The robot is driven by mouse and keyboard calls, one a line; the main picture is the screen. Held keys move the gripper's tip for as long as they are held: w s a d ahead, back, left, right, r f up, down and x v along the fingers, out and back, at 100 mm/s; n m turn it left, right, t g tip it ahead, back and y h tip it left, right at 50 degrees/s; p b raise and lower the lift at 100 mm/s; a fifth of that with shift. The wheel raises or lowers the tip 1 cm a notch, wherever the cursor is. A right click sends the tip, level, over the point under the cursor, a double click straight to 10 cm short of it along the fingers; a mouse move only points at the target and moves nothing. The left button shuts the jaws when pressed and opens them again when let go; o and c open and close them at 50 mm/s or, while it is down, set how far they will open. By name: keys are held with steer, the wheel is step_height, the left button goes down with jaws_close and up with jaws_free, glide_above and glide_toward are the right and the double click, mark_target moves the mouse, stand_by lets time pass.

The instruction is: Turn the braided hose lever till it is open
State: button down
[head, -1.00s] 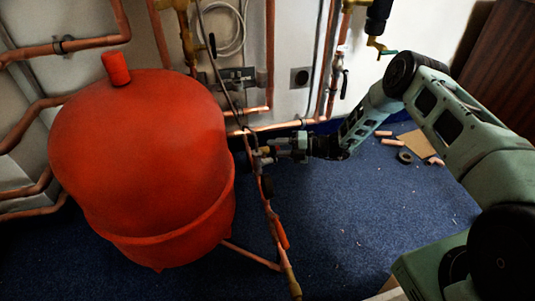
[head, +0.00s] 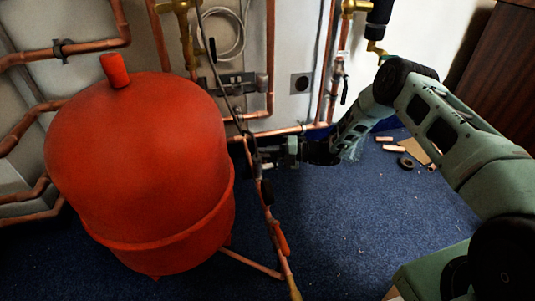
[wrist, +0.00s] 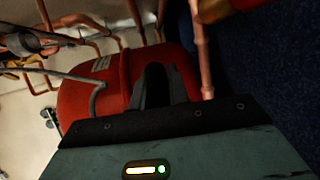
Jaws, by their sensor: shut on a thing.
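The grey braided hose (head: 225,92) hangs down the wall beside the red tank and meets the copper pipe near my gripper. My gripper (head: 262,156) is at the top of this pipe, just right of the tank. In the wrist view, my gripper (wrist: 162,75) is shut on a dark piece (wrist: 154,82) between its fingers, which seems to be the hose's lever. Its shape and angle are mostly hidden by the fingers.
The red tank (head: 140,165) stands close on the left. An orange-red lever (head: 281,238) sits lower on the sloping copper pipe (head: 274,222). Wall pipes (head: 270,60) run behind. Blue carpet (head: 370,220) lies clear to the right, with scraps (head: 412,150) farther back.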

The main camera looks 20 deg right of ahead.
steer(key=shift+r, duration=0.1)
steer(key=shift+s+d+r+n+g+y+p, duration=0.1)
steer(key=shift+s+r+n+g+y+p, duration=0.65)
steer(key=shift+n, duration=2.6)
steer(key=shift+s+a+r+n+g+y+b, duration=0.15)
steer(key=shift+s+r+n+y, duration=1.35)
steer(key=shift+n, duration=1.8)
steer(key=shift+s+d+r+n+g+y+p, duration=0.25)
steer(key=shift+s+r+n+g+y, duration=0.75)
steer(key=shift+n, duration=2.35)
steer(key=shift+w+a+f+t+y, duration=0.1)
steer(key=shift+f+t+y, duration=0.1)
steer(key=shift+t+y, duration=0.25)
steer(key=c, duration=1.3)
jaws_free()
steer(key=shift+c, duration=0.2)
